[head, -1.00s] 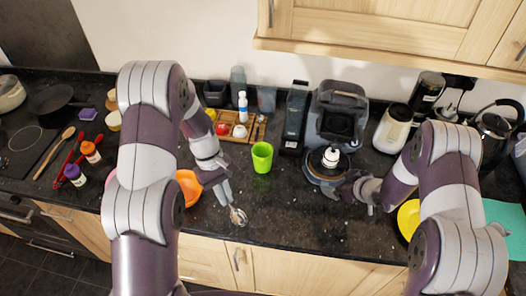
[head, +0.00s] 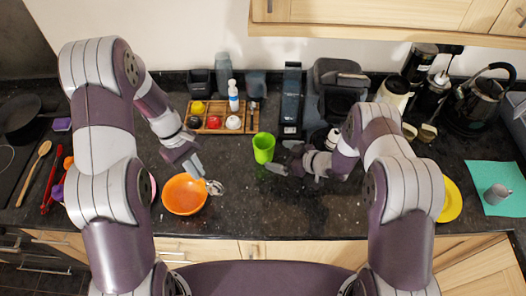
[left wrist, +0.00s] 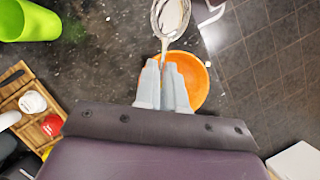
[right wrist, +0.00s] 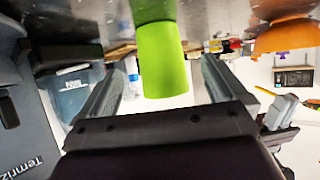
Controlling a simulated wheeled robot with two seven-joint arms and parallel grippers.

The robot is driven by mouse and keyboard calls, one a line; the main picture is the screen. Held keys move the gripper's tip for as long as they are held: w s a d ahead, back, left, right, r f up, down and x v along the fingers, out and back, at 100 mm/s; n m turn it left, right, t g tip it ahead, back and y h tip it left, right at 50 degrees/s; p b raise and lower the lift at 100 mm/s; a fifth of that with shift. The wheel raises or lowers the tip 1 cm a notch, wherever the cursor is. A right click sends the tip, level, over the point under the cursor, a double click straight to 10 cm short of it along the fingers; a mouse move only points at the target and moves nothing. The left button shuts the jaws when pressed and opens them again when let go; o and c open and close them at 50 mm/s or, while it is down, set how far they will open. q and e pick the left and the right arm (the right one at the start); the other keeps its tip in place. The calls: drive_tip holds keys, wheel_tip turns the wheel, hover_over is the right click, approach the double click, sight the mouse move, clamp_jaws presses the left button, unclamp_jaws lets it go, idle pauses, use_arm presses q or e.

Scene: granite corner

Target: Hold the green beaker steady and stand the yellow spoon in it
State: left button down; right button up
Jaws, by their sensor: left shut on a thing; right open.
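The green beaker (head: 263,148) stands upright on the dark counter. It also shows in the right wrist view (right wrist: 163,60) and at the corner of the left wrist view (left wrist: 28,20). My right gripper (head: 281,161) is open beside it, with the beaker between its spread fingers in the right wrist view. My left gripper (head: 193,165) is shut on a spoon whose metallic head (head: 215,187) shows beside the orange bowl. In the left wrist view, the spoon (left wrist: 171,18) looks silver-grey rather than yellow, and the fingers hide its gripped part.
An orange bowl (head: 184,195) lies below my left gripper. A wooden tray (head: 208,130) with small items stands behind. A coffee machine (head: 335,95) stands behind my right gripper. A yellow plate (head: 449,199) is at the right. The counter in front of the beaker is clear.

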sight(272, 153)
use_arm(q)
drive_tip(key=f+b, duration=0.2)
drive_tip(key=f, duration=0.1)
drive_tip(key=w+a+f+b, duration=0.1)
drive_tip(key=shift+f, duration=0.3)
use_arm(e)
drive_tip(key=x, duration=0.6)
drive_tip(key=shift+d+f, duration=0.1)
drive_tip(key=shift+f, duration=0.05)
use_arm(q)
drive_tip(key=shift+s+f, duration=0.1)
drive_tip(key=shift+f, duration=0.1)
use_arm(e)
drive_tip(key=shift+w+a, duration=0.1)
drive_tip(key=shift+a, duration=0.2)
use_arm(q)
drive_tip(key=shift+s+d+r+b, duration=0.1)
drive_tip(key=shift+s+d+b, duration=0.1)
drive_tip(key=shift+d+b, duration=0.1)
use_arm(e)
drive_tip(key=shift+d, duration=0.1)
use_arm(q)
drive_tip(key=shift+w+a, duration=0.1)
drive_tip(key=shift+a, duration=0.1)
use_arm(e)
drive_tip(key=c, duration=0.8)
use_arm(q)
drive_tip(key=shift+d, duration=0.1)
